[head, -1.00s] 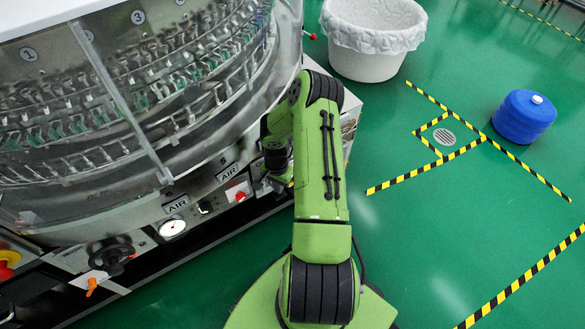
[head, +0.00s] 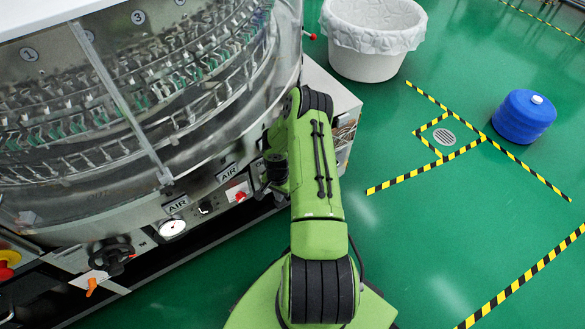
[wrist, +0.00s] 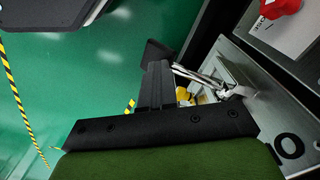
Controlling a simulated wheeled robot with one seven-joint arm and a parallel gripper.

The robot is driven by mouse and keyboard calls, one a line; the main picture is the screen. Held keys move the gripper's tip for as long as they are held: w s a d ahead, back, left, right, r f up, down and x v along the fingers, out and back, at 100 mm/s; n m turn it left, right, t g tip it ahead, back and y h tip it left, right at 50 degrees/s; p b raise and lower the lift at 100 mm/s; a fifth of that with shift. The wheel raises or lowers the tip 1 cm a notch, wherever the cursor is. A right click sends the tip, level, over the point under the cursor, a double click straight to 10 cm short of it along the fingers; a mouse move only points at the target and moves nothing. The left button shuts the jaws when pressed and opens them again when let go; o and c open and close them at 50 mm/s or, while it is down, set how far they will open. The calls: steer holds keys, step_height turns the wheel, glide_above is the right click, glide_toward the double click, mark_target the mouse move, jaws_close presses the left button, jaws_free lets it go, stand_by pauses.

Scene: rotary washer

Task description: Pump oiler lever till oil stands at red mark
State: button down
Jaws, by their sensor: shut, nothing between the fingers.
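In the wrist view, my gripper (wrist: 158,58) is shut and empty, its dark fingers pointing away from the camera. A silver metal lever (wrist: 202,78) runs from the machine's panel toward the right side of the fingers. I cannot tell whether they touch. Beneath the lever, a small part of yellow oil (wrist: 183,95) in the oiler shows beside the fingers. My gripper's body hides the rest of the oiler. I cannot see the red mark.
A rotary washer (head: 130,200) with a clear guard fills the left. Its front panel carries a gauge (head: 172,228) and a red knob (head: 240,196), also in the wrist view (wrist: 280,6). A white lined bin (head: 372,45) and a blue container (head: 523,116) stand on open green floor.

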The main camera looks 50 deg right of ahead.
steer(key=shift+f, duration=0.3)
step_height(320, 180, up, 8)
steer(key=p, duration=0.5)
steer(key=shift+f+p, duration=0.15)
steer(key=shift+p, duration=0.2)
